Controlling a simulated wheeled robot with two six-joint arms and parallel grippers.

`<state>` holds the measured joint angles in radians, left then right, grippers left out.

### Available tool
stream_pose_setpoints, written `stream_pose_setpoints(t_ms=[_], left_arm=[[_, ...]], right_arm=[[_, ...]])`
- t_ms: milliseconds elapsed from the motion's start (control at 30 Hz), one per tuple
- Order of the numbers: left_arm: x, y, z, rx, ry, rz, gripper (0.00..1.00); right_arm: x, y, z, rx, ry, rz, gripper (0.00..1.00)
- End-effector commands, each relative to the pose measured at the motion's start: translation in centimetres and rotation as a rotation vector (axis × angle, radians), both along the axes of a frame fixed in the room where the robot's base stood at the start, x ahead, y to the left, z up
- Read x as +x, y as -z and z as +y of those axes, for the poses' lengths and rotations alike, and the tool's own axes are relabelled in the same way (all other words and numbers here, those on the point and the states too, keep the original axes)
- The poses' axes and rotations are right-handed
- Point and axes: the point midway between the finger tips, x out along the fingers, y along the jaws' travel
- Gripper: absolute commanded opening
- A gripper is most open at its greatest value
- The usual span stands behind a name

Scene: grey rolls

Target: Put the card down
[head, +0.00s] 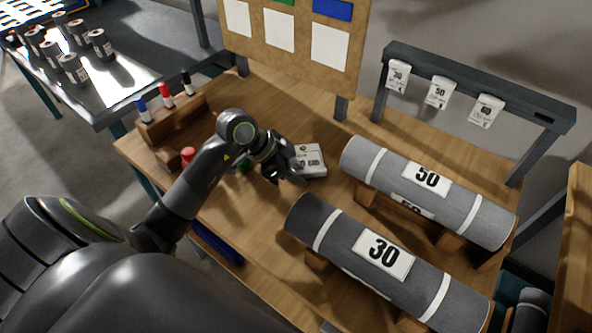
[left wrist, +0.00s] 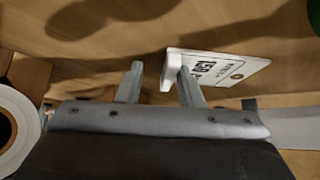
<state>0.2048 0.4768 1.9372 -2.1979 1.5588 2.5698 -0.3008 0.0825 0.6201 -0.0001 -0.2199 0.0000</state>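My left gripper (head: 291,176) is low over the wooden bench. In the left wrist view its two fingers (left wrist: 159,70) stand apart, with bare bench showing between them. A white card (left wrist: 225,68) with black print and a small round hole lies just beyond the right-hand finger, outside the gap. Whether it touches that finger I cannot tell. In the head view a white printed card or card stack (head: 310,161) lies on the bench right beside the gripper, partly hidden by it. My right gripper is not in view.
Two grey rolls, marked 50 (head: 470,205) and 30 (head: 337,238), lie on wooden cradles to the right. Behind them a dark rail (head: 460,72) bears three hanging white tags (head: 439,92). A wooden marker holder (head: 176,119) stands at the bench's left.

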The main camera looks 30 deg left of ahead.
Motion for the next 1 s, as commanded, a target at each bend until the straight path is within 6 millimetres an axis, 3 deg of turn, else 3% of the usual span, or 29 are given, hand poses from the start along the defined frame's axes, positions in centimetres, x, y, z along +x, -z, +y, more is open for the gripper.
stream_pose_setpoints(t_ms=[367,1000], left_arm=[[-0.2,-0.9,0.4,0.002,-0.001,-0.001,0.34],[-3.6,-8.2,4.9,0.005,0.0,0.0,0.34]], right_arm=[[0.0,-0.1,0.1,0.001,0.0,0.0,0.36],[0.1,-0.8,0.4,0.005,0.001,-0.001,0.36]])
